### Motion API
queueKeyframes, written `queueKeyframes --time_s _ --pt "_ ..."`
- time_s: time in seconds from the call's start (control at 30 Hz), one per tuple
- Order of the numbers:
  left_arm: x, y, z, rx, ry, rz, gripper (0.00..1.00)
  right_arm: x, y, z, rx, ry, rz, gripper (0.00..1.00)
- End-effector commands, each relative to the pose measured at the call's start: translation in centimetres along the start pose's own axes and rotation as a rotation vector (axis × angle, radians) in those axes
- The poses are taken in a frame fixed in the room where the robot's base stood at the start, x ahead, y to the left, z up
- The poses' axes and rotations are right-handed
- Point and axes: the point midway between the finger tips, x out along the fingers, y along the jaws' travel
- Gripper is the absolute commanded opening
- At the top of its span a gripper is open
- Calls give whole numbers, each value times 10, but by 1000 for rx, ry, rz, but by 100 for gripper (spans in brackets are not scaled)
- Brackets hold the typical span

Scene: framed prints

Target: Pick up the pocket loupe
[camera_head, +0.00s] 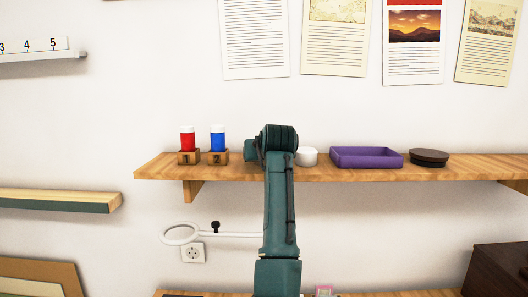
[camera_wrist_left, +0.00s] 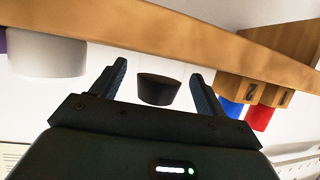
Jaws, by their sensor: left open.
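A small dark, round, short-sided piece (camera_wrist_left: 158,90), which looks like the pocket loupe, shows upside down in the left wrist view. It lies between the lines of the two fingers, with a gap on each side. In the head view it is hidden behind my left arm. My left gripper (camera_wrist_left: 158,70) is open and empty, facing the shelf; I cannot tell whether the fingertips reach past the dark piece. In the head view my left wrist (camera_head: 277,140) covers the fingers. My right gripper is not in view.
The wooden shelf (camera_head: 360,174) also holds red (camera_head: 187,141) and blue (camera_head: 217,141) cylinders in numbered blocks, a white pot (camera_head: 307,157), a purple tray (camera_head: 366,157) and a dark round lid (camera_head: 429,157). A white ring on an arm (camera_head: 180,242) juts out below.

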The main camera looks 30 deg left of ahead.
Motion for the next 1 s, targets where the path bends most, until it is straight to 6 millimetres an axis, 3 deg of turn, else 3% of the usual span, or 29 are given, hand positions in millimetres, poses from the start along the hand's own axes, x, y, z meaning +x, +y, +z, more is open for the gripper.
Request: queueKeyframes --time_s 0.2,0.8,1.0 --pt "1 0 0 0 0 0 73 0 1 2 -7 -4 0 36" --pt "0 0 0 1 1 0 26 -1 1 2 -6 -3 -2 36" --pt "0 0 0 0 1 1 26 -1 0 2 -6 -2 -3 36"
